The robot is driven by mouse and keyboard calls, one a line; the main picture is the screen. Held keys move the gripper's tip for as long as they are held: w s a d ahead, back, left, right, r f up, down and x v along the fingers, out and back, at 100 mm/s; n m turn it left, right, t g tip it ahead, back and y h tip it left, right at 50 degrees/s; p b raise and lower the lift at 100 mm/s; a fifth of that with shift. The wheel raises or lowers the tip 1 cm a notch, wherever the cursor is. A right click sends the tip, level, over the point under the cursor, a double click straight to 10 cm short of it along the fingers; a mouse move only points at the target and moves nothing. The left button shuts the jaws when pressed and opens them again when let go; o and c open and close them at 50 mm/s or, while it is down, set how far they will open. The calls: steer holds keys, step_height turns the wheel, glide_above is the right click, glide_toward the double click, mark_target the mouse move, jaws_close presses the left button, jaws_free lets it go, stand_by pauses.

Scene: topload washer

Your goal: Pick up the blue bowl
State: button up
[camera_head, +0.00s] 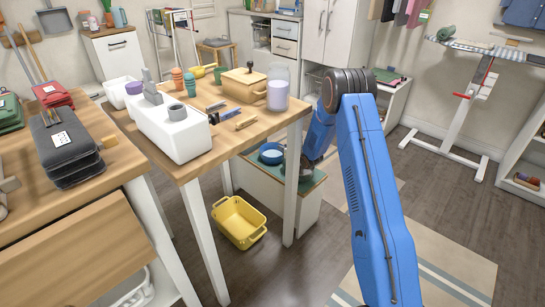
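The blue bowl (271,154) sits on a low cabinet with a green top (312,183), partly under the wooden table's right end. Its pale inside faces up. My blue arm reaches down behind the table's front right leg. My gripper (288,160) is a dark grey shape just right of the bowl, low over the green top. The table leg and my arm link hide much of it. I cannot tell whether its fingers touch the bowl or how wide they stand.
The wooden table (225,138) with a white bin (172,128), a glass jar (278,88) and several small items stands above and left of the bowl. Its white leg (292,185) stands close in front. A yellow basket (238,221) is on the floor. Floor to the right is open.

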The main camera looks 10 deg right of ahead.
jaws_close()
steer(key=shift+s+a+f, duration=0.1)
steer(key=shift+s+f, duration=0.05)
steer(key=shift+f, duration=0.05)
stand_by(1.2)
